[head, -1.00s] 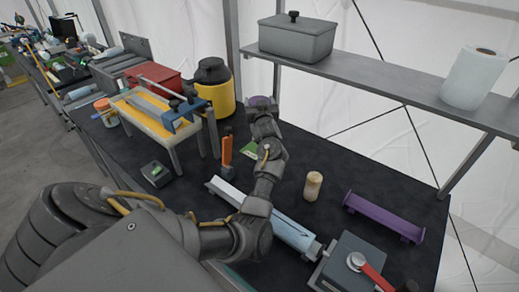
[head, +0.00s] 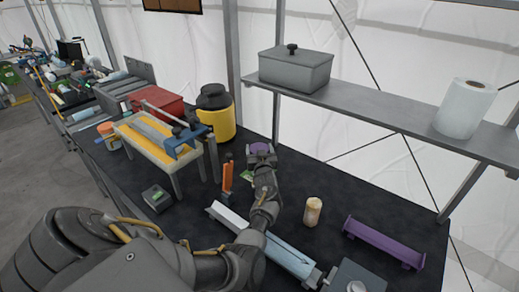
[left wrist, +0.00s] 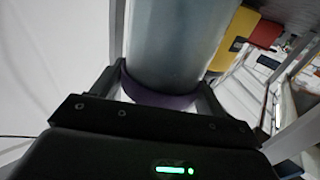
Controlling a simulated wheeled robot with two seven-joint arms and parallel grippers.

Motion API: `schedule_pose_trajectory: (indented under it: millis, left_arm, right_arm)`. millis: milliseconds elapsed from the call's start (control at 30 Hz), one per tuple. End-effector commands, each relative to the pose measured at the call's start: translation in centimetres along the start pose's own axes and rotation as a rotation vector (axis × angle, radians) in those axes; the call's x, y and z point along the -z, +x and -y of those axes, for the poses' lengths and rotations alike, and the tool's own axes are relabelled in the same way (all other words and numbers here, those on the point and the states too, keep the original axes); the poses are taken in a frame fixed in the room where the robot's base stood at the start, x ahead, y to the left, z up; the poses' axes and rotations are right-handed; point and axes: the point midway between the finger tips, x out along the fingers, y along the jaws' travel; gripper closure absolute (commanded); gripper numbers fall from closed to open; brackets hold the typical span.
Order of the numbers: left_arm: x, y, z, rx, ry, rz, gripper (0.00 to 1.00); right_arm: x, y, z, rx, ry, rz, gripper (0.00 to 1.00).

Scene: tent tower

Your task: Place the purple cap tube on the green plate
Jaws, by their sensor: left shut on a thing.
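The purple cap tube shows in the left wrist view as a pale grey cylinder (left wrist: 175,45) with a purple cap (left wrist: 158,93). My left gripper (left wrist: 160,85) is shut on it at the cap end. In the head view, the purple cap (head: 260,147) shows at the end of my left arm, above the dark table; the rest of the tube is hidden there. A small green patch (head: 246,176), likely the green plate, shows just left of my left gripper (head: 261,157) and is mostly hidden by my arm. My right gripper is out of view.
An orange upright piece (head: 228,175) stands close left of my arm. A yellow container (head: 217,122) and a yellow-topped stand (head: 150,145) are farther left. A tan jar (head: 312,211) and a purple rack (head: 383,243) stand to the right. A shelf (head: 385,118) overhangs the back right.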

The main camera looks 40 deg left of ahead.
Motion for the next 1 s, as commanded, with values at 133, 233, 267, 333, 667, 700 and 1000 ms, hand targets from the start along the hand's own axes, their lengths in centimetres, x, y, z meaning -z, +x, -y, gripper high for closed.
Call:
schedule_pose_trajectory:
  millis: [133, 233, 267, 333, 667, 700, 1000]
  left_arm:
    - [0.1, 0.0, 0.0, 0.0, -0.001, -0.003, 0.59]
    - [0.0, 0.0, 0.0, 0.0, -0.001, -0.003, 0.59]
    - [-0.1, 0.0, 0.0, 0.0, 0.0, -0.003, 0.59]
    - [-0.3, 0.0, 0.0, 0.0, 0.0, -0.003, 0.59]
    - [-0.4, 0.0, 0.0, 0.0, 0.0, -0.001, 0.05]
    - [-0.4, 0.0, 0.0, 0.0, 0.0, -0.001, 0.05]
    - [0.4, -1.5, -0.1, -0.002, 0.002, 0.002, 0.05]
  right_arm:
    - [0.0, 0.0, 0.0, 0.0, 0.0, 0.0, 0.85]
    - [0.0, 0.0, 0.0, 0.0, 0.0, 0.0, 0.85]
    - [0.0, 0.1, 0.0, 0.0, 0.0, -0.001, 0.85]
    - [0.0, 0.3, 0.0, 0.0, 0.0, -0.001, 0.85]
    - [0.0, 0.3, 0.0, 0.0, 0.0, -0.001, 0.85]
    - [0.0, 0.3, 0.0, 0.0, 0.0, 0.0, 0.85]
    - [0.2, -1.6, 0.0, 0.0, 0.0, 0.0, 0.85]
